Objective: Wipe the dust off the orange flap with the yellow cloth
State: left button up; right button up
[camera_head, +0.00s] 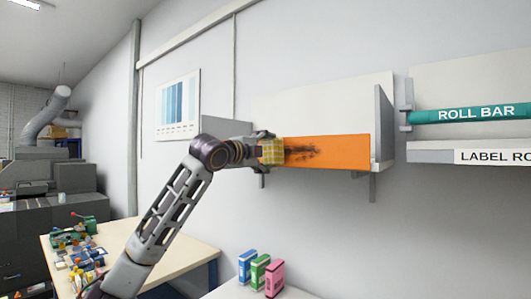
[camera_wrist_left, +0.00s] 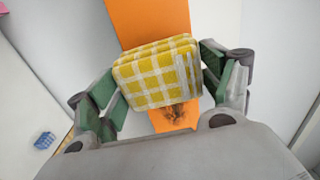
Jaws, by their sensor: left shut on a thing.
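The orange flap (camera_head: 345,152) is the front of a wall-mounted shelf in the head view, with a dark dust smear across its left half. It also shows in the left wrist view (camera_wrist_left: 150,22), where part of the smear lies below the cloth. The yellow checked cloth (camera_wrist_left: 155,75) is folded and held between the green-padded fingers of my left gripper (camera_wrist_left: 160,80). In the head view my left gripper (camera_head: 264,150) is at the flap's left end, with the cloth (camera_head: 272,152) just left of the smear. I cannot tell whether the cloth touches the flap. My right gripper is out of view.
A grey side panel (camera_head: 383,130) closes the shelf's right end. A teal roll bar (camera_head: 470,114) and a label shelf (camera_head: 430,152) are further right. Below stand several coloured boxes (camera_head: 261,270). A cluttered workbench (camera_head: 120,245) is at lower left. The wall below the flap is clear.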

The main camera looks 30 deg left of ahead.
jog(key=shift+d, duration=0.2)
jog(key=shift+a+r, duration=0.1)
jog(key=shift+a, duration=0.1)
pick_arm(q)
jog(key=shift+w, duration=0.25)
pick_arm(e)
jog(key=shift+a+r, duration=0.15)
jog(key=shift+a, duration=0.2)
pick_arm(q)
jog(key=shift+w+p, duration=0.4)
jog(key=shift+p, duration=0.15)
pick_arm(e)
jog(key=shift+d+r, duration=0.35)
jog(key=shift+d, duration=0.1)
pick_arm(q)
jog(key=shift+w, duration=0.3)
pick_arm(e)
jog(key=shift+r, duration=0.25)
pick_arm(q)
jog(key=shift+d+p, duration=0.25)
jog(key=shift+p, duration=0.05)
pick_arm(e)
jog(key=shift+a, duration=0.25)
